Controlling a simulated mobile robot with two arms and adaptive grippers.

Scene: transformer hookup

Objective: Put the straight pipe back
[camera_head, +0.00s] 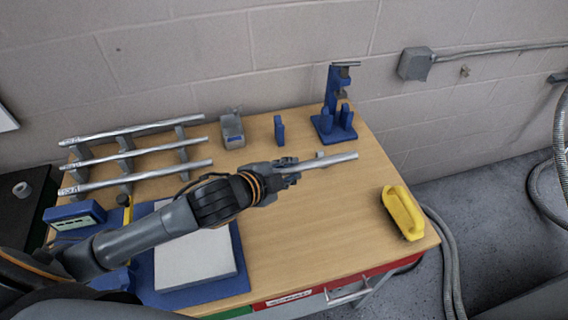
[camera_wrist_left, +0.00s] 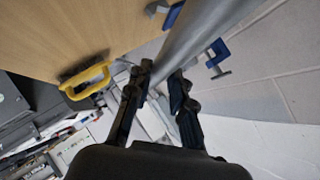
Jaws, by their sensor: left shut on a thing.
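My left gripper (camera_head: 288,170) reaches over the middle of the table and is shut on a straight grey metal pipe (camera_head: 335,159). The pipe's free end points right, and its other end is hidden by my gripper and arm. In the left wrist view the pipe (camera_wrist_left: 205,32) runs up and right from between the fingers (camera_wrist_left: 162,82). At the left of the table a grey rack (camera_head: 126,165) holds three long metal pipes (camera_head: 135,131), lying roughly parallel. My right gripper is not in view.
A blue stand (camera_head: 333,125) is at the back right, with a small blue block (camera_head: 279,131) and a grey box (camera_head: 232,130) left of it. A yellow-handled tool (camera_head: 404,212) lies at the right edge. A blue-edged pale board (camera_head: 195,262) lies below my arm.

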